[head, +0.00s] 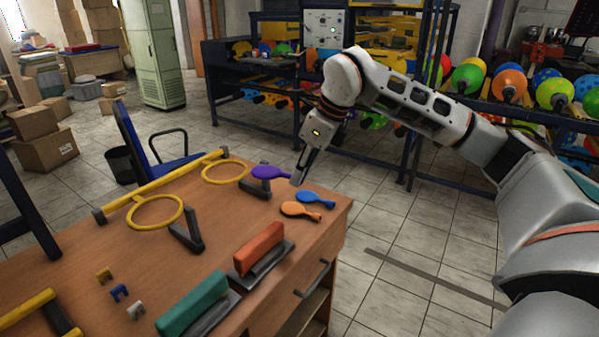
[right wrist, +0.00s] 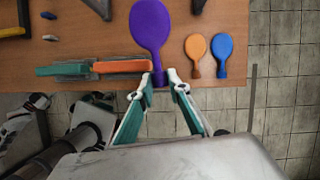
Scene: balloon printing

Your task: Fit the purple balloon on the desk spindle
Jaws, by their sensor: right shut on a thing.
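The flat purple balloon (head: 270,172) is in my right gripper (head: 297,181), above the far right part of the desk. In the right wrist view, the narrow neck of the purple balloon (right wrist: 150,28) is between the fingertips (right wrist: 164,78), and its wide end points away from the gripper. Two dark angled stands, perhaps spindles, rise from the desk: one by the near yellow ring (head: 187,236), one by the far ring (head: 259,189), just below the balloon in the picture. I cannot tell whether balloon and stand touch. My left gripper is not in view.
A blue balloon (head: 315,199) and an orange balloon (head: 301,210) lie near the desk's right edge. Yellow rings (head: 155,212) sit on a yellow bar. Red (head: 259,247) and teal (head: 193,302) blocks stand on grey bases at the front. A shelf of balloons is behind.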

